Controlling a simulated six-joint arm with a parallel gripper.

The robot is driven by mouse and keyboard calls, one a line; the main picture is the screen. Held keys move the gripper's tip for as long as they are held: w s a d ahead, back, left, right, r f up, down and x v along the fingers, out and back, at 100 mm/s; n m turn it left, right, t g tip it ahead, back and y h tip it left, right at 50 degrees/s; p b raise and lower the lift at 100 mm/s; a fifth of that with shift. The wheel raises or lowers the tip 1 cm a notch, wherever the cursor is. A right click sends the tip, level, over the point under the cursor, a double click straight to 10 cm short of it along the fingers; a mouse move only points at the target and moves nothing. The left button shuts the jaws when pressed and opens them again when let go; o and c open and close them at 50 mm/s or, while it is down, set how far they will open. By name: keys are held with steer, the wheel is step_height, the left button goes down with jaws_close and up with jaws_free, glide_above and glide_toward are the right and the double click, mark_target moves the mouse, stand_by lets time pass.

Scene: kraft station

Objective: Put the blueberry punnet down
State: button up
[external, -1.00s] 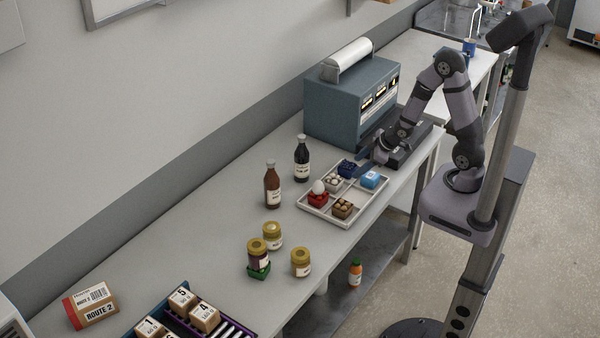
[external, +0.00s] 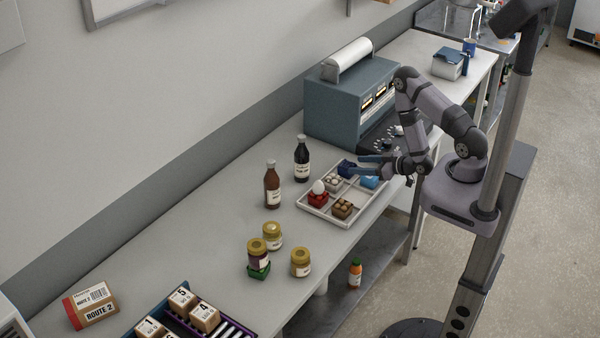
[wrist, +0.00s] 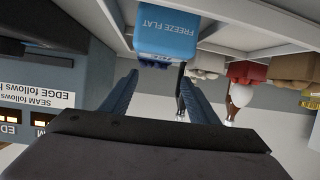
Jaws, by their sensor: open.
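The dark blue blueberry punnet (external: 346,168) sits in the back compartment of the white tray (external: 312,208), partly covered by my gripper's fingers. In the wrist view only some dark berries (wrist: 155,65) show beyond the light blue "FREEZE FLAT" pack (wrist: 165,36). That pack (external: 369,182) sits in the tray beside the punnet. My gripper (external: 361,165) is open and empty, with its fingers pointing left over the tray's back right part. Its two blue fingers are spread apart in the wrist view (wrist: 159,79). I cannot tell whether a finger touches the punnet.
The tray also holds a punnet of white items (external: 334,184), a red punnet with an egg (external: 318,198) and a brown punnet (external: 343,208). The blue-grey sealing machine (external: 340,110) stands close behind. Two bottles (external: 272,185) (external: 301,160) stand left of the tray.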

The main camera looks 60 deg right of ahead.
mark_target(351, 166)
steer(key=shift+s+d+f+m+h, duration=0.3)
steer(key=shift+d+f, duration=0.1)
steer(key=shift+f, duration=0.15)
steer(key=shift+w+f+b, duration=0.3)
steer(key=shift+w+b, duration=0.2)
steer(key=shift+b, duration=0.3)
steer(key=shift+w+f+b, duration=0.15)
steer(key=shift+w+b, duration=0.25)
steer(key=shift+b, duration=0.1)
steer(key=shift+w, duration=0.1)
steer(key=shift+w, duration=0.5)
steer(key=shift+p+x, duration=1.2)
steer(key=shift+x, duration=0.95)
steer(key=shift+d+f, duration=0.1)
steer(key=shift+f, duration=0.05)
steer(key=shift+s, duration=0.1)
steer(key=shift+c, duration=0.3)
